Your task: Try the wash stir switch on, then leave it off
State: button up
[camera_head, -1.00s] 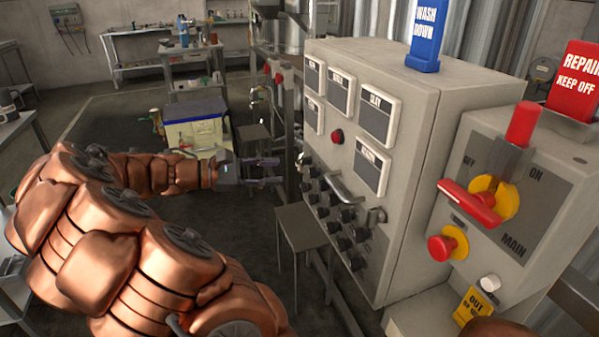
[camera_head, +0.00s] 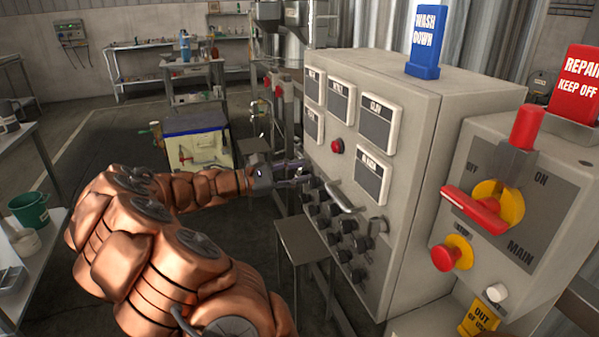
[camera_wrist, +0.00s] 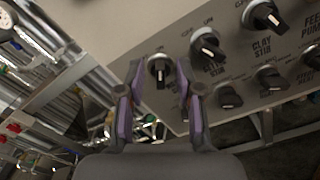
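The grey control panel (camera_head: 400,130) carries rows of black rotary knobs on its front. My gripper (camera_head: 302,172) is at the far left end of the knob rows in the head view. In the wrist view my gripper (camera_wrist: 160,80) is open, with a black knob (camera_wrist: 160,70) seen between its fingertips. That knob has a white mark, roughly upright in the picture. I cannot tell whether the fingers touch it. Its name label is hidden or unreadable, so I cannot confirm it is the wash stir switch. The knob to its right (camera_wrist: 207,46) has a label ending in "STIR".
A bar handle (camera_head: 340,196) juts out beside the knobs. A red lamp (camera_head: 337,146) sits above them. At right stands a main switch box (camera_head: 540,200) with a red handle and "REPAIR KEEP OFF" sign (camera_head: 578,85). A small stand (camera_head: 300,240) is below the panel.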

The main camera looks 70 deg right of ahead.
jog(key=shift+s+d, duration=0.15)
jog(key=shift+s, duration=0.05)
grip_shut()
